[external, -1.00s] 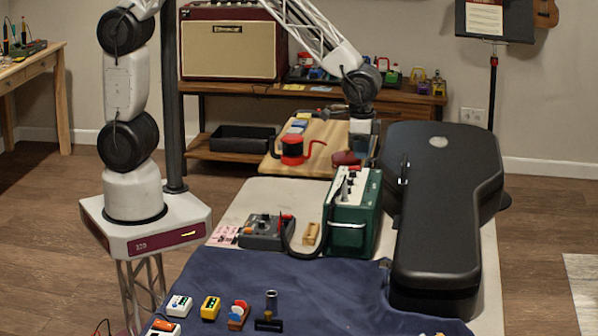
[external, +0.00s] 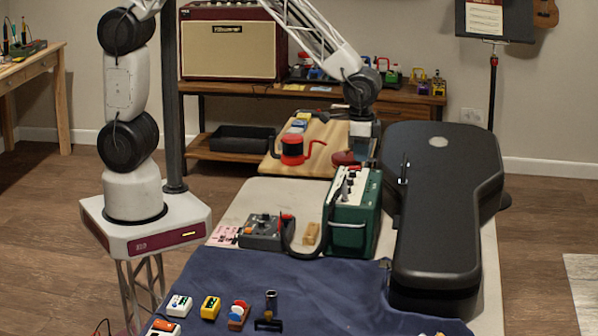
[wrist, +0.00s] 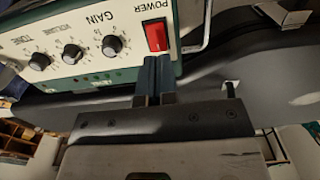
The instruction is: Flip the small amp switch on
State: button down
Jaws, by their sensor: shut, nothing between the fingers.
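The small green amp (external: 352,212) stands on the table against the black case. Its cream control panel fills the upper left of the wrist view (wrist: 75,45), upside down, with several black knobs. The red power switch (wrist: 156,36) sits at the panel's end under the label POWER. I cannot tell which way the switch is set. My gripper (wrist: 154,68) is shut and empty, its fingertips by the panel edge just below the switch in the wrist view. I cannot tell whether they touch it. In the external view my gripper (external: 360,152) is at the amp's far end, partly hidden.
A black guitar case (external: 440,220) lies close along the amp's right side. A grey device (external: 265,232) and a small wooden block (external: 312,233) are left of the amp. A blue cloth (external: 300,290) covers the front.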

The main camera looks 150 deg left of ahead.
aim_at(358, 167)
jog(key=shift+f, duration=0.9)
dwell(0.8)
jog(key=shift+r, duration=0.15)
notch_tip(358, 167, up, 7)
dwell(1.1)
dwell(0.4)
jog(key=shift+d+r, duration=0.15)
jog(key=shift+d, duration=0.3)
jog(key=s+d+r+m, duration=0.1)
jog(key=d+r, duration=0.3)
jog(key=d, duration=0.5)
jog(key=s+d+r+m+t, duration=0.15)
jog(key=d+r, duration=0.25)
jog(key=d, duration=0.5)
jog(key=s+d+r+m, duration=0.2)
jog(key=d+r, duration=0.1)
jog(key=d, duration=0.5)
jog(key=s+d+r+m, duration=0.1)
jog(key=s+d+m, duration=0.1)
jog(key=s+d, duration=0.6)
jog(key=s+d+r+m+t, duration=0.1)
jog(key=s+d+m, duration=0.1)
jog(key=s+d, duration=0.6)
jog(key=d, duration=0.2)
jog(key=shift+s+d+r+m, duration=0.3)
jog(key=shift+s+m, duration=0.05)
